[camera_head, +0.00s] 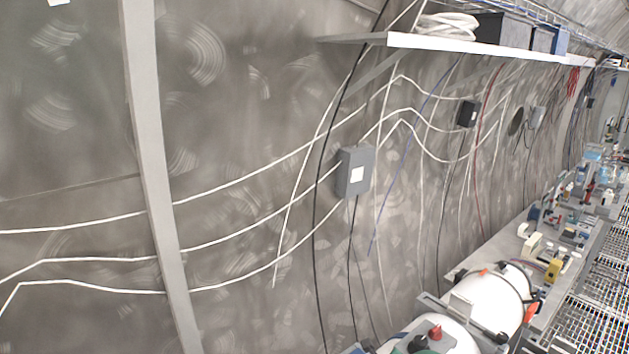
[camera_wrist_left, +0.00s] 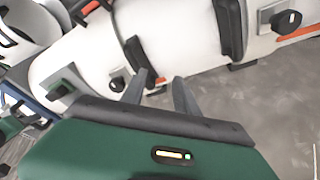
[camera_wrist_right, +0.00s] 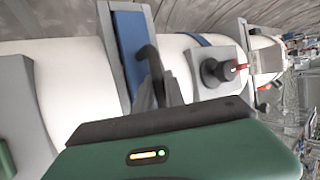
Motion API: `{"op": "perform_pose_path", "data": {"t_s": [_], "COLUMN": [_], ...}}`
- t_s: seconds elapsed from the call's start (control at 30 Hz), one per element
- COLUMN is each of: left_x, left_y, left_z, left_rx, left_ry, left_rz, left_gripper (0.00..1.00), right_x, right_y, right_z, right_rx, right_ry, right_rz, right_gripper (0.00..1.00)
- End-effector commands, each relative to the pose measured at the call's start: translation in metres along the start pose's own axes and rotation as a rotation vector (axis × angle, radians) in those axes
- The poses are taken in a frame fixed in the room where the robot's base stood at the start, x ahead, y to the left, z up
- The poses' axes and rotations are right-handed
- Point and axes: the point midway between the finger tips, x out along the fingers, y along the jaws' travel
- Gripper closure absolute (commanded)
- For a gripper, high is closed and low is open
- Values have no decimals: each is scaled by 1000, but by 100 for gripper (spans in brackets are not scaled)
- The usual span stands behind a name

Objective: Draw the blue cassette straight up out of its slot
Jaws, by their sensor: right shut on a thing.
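The blue cassette (camera_wrist_right: 131,48) shows in the right wrist view as a flat blue panel in a grey frame on a white rounded body. A dark hooked handle (camera_wrist_right: 149,58) stands beside its right edge. My right gripper (camera_wrist_right: 161,88) is shut on this handle, its fingers close together. The lower end of the cassette and its slot are hidden. My left gripper (camera_wrist_left: 160,88) is open and empty, its fingers apart in front of the white cylinder (camera_wrist_left: 85,62). In the head view I cannot make out either gripper clearly.
A black knob with a red tip (camera_wrist_right: 217,70) sits on a grey plate right of the cassette. A shelf (camera_head: 470,48) juts from the cable-strung wall above. Grating floor lies right.

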Motion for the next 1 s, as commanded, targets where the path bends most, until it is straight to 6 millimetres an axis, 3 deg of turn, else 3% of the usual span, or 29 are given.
{"op": "perform_pose_path", "data": {"t_s": [0.03, 0.7, 1.0], "left_x": [-9, -58, -57], "left_y": [0, 0, 0], "left_z": [-2, -14, -13], "left_rx": [0, 0, 0], "left_ry": [0, 0, 0], "left_rz": [0, 0, 0], "left_gripper": [64, 64, 64], "right_x": [-7, -45, -44], "right_y": [-6, -34, -33], "right_z": [4, 19, 19], "right_rx": [0, 0, 0], "right_ry": [-1, 0, -1], "right_rz": [-3, -2, -2], "right_gripper": [100, 100, 100]}}
